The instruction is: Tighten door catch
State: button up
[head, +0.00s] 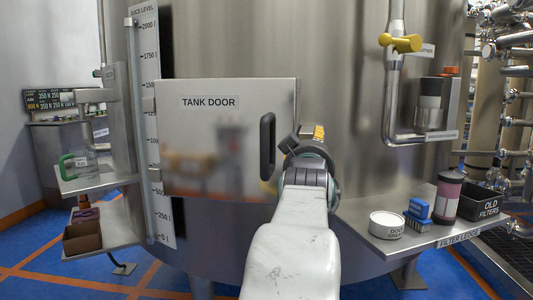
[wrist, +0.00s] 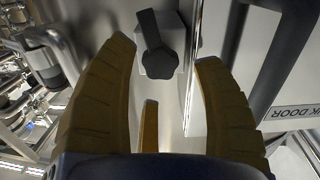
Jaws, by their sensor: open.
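The steel tank door (head: 215,150) is labelled TANK DOOR and has a black upright handle (head: 267,146) near its right edge. The door looks shut or nearly so; I cannot tell whether it is flush. The door catch, a dark knob with a lever on a pale square block (wrist: 160,58), shows in the wrist view beside the door's edge. In the head view my gripper hides it. My gripper (head: 318,132) is right of the handle. In the wrist view its yellow-brown fingers (wrist: 164,53) are open and spread, with the knob ahead between the two outer tips. I see no contact.
A shelf (head: 415,240) at right holds a round white tub (head: 386,225), a blue brush (head: 418,213), a filter cylinder (head: 447,196) and an OLD FILTERS bin (head: 480,203). A yellow valve (head: 400,43) is above. The door handle stands close to my gripper.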

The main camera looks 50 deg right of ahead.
jog(key=shift+x, duration=0.95)
jog(key=shift+r, duration=0.1)
jog(key=c, duration=1.2)
